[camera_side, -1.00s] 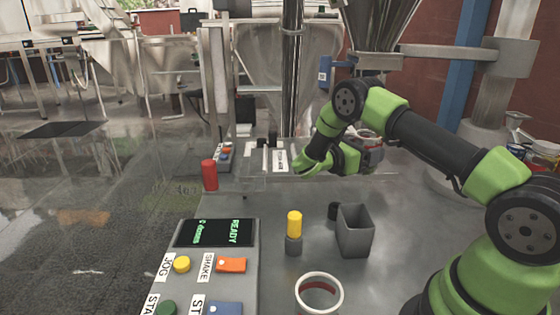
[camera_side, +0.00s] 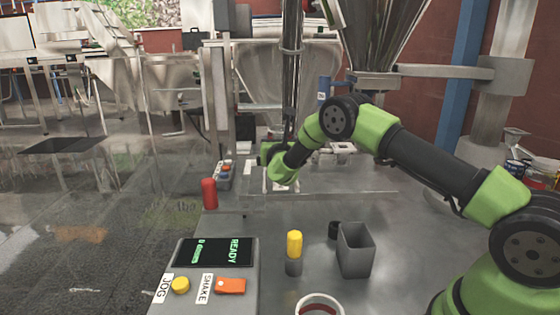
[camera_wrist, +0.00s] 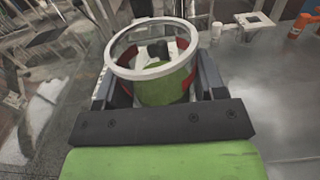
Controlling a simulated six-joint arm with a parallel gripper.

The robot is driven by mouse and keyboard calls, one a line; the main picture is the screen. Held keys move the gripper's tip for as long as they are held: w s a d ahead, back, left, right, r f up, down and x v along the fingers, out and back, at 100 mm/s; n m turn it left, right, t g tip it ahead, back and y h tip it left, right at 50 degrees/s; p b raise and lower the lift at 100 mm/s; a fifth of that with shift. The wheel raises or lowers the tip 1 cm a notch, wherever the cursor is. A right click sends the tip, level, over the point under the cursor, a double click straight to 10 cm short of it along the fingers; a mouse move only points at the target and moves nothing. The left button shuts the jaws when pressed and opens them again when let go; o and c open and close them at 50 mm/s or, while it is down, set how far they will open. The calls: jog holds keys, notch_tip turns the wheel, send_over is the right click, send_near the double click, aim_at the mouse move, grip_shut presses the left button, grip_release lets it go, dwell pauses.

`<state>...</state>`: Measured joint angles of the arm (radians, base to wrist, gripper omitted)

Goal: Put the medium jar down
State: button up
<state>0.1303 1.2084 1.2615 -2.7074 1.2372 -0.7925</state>
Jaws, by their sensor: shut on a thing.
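A jar (camera_wrist: 150,72) with a white rim, see-through walls and red on its sides stands between the fingers of my gripper (camera_wrist: 155,82) in the wrist view. The fingers are shut on it. Through its open mouth I see green and dark shapes. In the side view my gripper (camera_side: 275,168) is at the far part of the bench, near the clear plate. The held jar cannot be made out there, and whether its base touches a surface cannot be told.
Another white-rimmed jar (camera_side: 320,300) is at the near edge, partly cut off. A grey open box (camera_side: 356,252), a yellow-topped cylinder (camera_side: 294,250) and a control panel (camera_side: 215,270) stand nearby. A red cylinder (camera_side: 209,193) stands at the left edge. The hopper (camera_side: 375,45) hangs above.

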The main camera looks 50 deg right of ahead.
jog(key=shift+f, duration=2.05)
jog(key=shift+f, duration=0.15)
jog(key=o, duration=1)
